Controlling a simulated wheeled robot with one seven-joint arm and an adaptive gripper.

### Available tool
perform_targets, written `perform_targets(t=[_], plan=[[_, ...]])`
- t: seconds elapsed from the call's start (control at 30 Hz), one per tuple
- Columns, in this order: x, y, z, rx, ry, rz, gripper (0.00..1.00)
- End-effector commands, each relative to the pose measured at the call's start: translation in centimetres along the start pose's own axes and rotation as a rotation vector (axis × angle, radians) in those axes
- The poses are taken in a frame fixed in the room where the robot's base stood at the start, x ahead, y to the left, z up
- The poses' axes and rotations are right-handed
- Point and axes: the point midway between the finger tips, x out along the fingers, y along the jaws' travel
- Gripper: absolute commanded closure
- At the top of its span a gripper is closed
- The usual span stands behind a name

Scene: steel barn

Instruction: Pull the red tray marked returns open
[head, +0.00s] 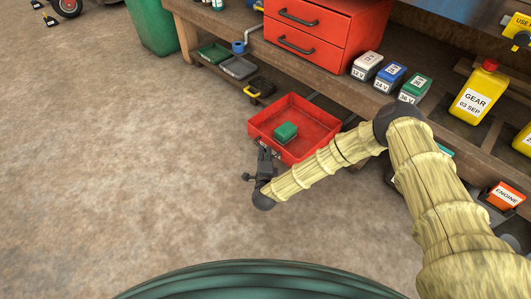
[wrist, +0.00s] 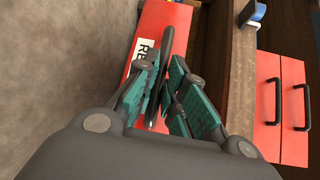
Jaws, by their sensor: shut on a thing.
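The red tray (head: 312,118) shows in the head view, standing out in front of the bench's lower shelf, with its inside open to view. A green block (head: 286,132) lies in it. In the wrist view its red front (wrist: 152,22) carries a white label (wrist: 144,50) on which only "RE" can be read; my finger hides the rest. My gripper (head: 265,160) is at the tray's near front side. In the wrist view its teal-padded fingers (wrist: 163,88) are shut on the dark bar handle (wrist: 167,38).
A red two-drawer cabinet (head: 345,32) stands on the bench (head: 225,30) behind. Small trays (head: 238,67) sit on the lower shelf to the left. Batteries (head: 390,77) and a yellow gear-oil can (head: 472,97) stand right. The floor (head: 120,140) left and in front of the tray is clear.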

Motion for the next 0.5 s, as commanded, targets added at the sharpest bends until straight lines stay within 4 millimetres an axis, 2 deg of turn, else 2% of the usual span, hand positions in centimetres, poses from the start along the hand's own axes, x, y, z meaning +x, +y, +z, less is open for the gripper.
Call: perform_targets(t=[0.03, 0.07, 0.17, 0.5], plan=[[-0.02, 0.07, -0.07, 0.000, 0.001, 0.001, 1.00], [-0.01, 0.07, -0.07, 0.000, 0.001, 0.001, 0.83], [-0.01, 0.06, -0.06, 0.000, 0.001, 0.001, 0.66], [-0.14, 0.02, -0.02, 0.000, 0.000, 0.001, 0.66]])
